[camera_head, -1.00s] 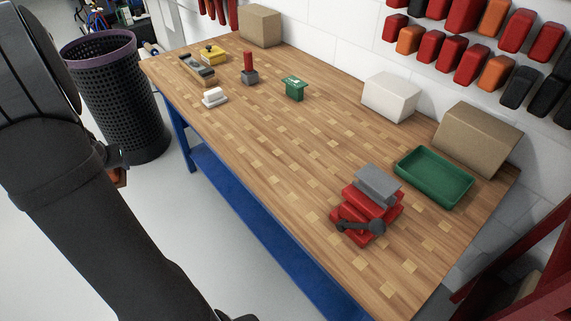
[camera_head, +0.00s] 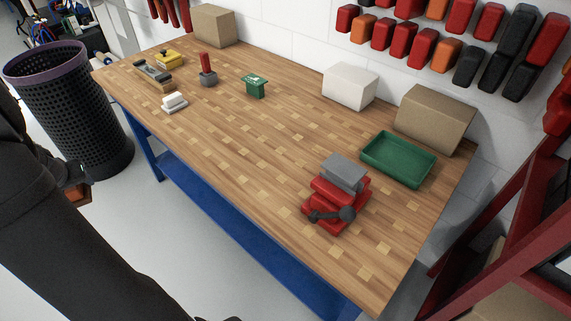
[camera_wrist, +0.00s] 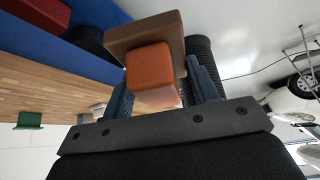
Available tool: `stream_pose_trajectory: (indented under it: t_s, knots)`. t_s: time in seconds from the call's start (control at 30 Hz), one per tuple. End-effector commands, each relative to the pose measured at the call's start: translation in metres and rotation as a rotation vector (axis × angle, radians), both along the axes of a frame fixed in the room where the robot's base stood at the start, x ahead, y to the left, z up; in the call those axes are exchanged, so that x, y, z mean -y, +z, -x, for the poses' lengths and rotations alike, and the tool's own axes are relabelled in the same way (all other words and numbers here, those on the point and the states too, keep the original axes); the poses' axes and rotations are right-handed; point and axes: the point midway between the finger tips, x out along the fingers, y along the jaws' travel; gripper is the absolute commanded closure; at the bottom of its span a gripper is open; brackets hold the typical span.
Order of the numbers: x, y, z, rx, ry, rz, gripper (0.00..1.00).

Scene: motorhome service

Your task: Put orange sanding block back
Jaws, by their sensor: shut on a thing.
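The orange sanding block (camera_wrist: 151,68) has an orange grip on a brown base and sits between my gripper's fingers in the wrist view. My gripper (camera_wrist: 160,92) is shut on it. In the head view the orange block (camera_head: 78,194) shows only as a small patch at the left edge, beside my dark arm. It is held off to the left of the workbench (camera_head: 240,160), apart from it. My arm hides most of the gripper in that view.
A red vise (camera_head: 338,195) and green tray (camera_head: 372,166) stand at the bench's right end. White (camera_head: 350,85) and cardboard boxes (camera_head: 436,118) line the wall. Small tools and blocks stand at the far left end. A black mesh bin (camera_head: 75,115) stands left of the bench.

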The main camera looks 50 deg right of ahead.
Motion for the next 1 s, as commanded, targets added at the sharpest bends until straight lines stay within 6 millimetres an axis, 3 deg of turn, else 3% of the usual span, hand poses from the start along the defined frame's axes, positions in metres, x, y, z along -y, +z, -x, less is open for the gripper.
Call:
stream_pose_trajectory:
  t_s: [0.17, 0.47, 0.77, 1.0]
  knots:
    - [0.045, 0.003, 0.006, -0.001, -0.064, 0.0, 0.71]
    - [0.163, 0.011, 0.041, -0.005, -0.237, -0.003, 0.71]
    - [0.27, 0.018, 0.101, -0.007, -0.411, -0.005, 0.71]
    - [0.342, 0.023, 0.163, -0.006, -0.549, -0.005, 0.71]
